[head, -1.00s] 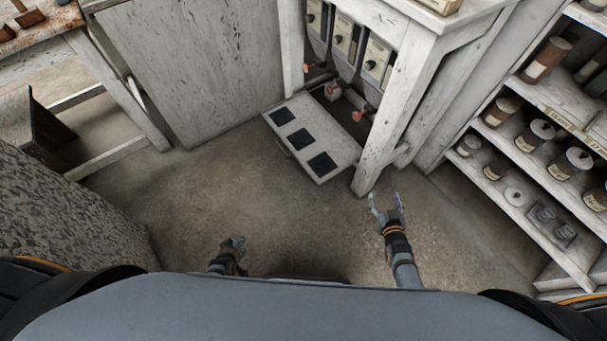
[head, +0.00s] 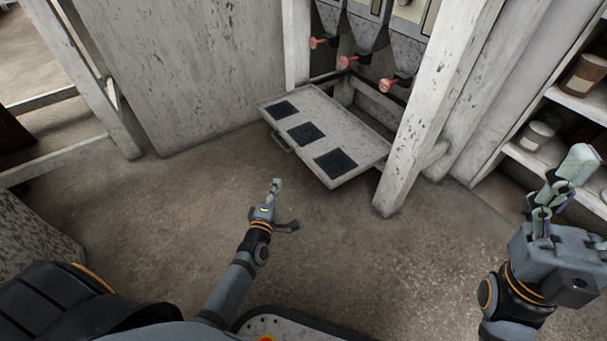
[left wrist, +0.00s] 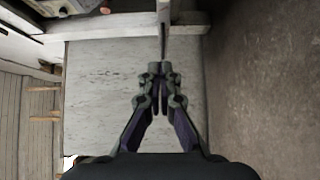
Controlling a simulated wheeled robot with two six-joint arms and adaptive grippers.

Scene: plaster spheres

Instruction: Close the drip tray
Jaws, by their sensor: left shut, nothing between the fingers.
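The drip tray (head: 340,129) is a pale, worn panel with three dark square pads. In the head view it sticks out at an angle from the open bay under the dispensers. A handle (head: 280,143) shows on its front edge. My left gripper (head: 276,184) is shut and empty, in front of the tray and apart from it in the picture. Its closed fingers also show in the left wrist view (left wrist: 161,72), before a pale mottled surface; I cannot tell the tray there. My right gripper (head: 560,190) is open and empty at the right.
Dispenser hoppers with red taps (head: 347,62) hang above the bay. A white post (head: 432,110) stands right of the tray. A shelf with jars (head: 538,134) is at the right, a large pale panel (head: 190,70) at the left. The floor before the tray is clear.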

